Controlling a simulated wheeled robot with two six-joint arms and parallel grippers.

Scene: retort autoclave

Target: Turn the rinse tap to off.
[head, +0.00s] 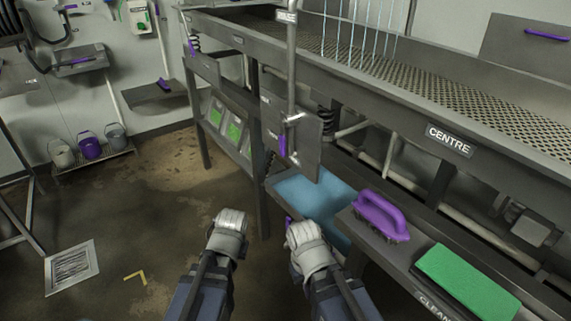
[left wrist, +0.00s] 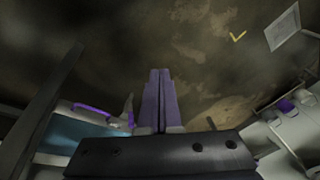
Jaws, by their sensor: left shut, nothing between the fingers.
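The rinse tap (head: 282,145) has a purple lever hanging roughly upright on a grey plate, beside a vertical pipe (head: 291,75) in the head view. Thin pale streams (head: 360,25) fall onto the perforated bench above. My left gripper (head: 229,222) is left of and below the tap in the head view, apart from it. Its purple fingers (left wrist: 155,98) are shut together and empty in the left wrist view. My right gripper (head: 303,238) is below the tap, by the blue tray; its fingers are mostly hidden.
A low shelf holds a blue tray (head: 345,235), a purple brush (head: 381,214) and a green pad (head: 466,283). The bench edge labelled CENTRE (head: 449,141) runs along the right. Buckets (head: 89,145) stand at the back left. The floor in front is open, with a drain (head: 72,267).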

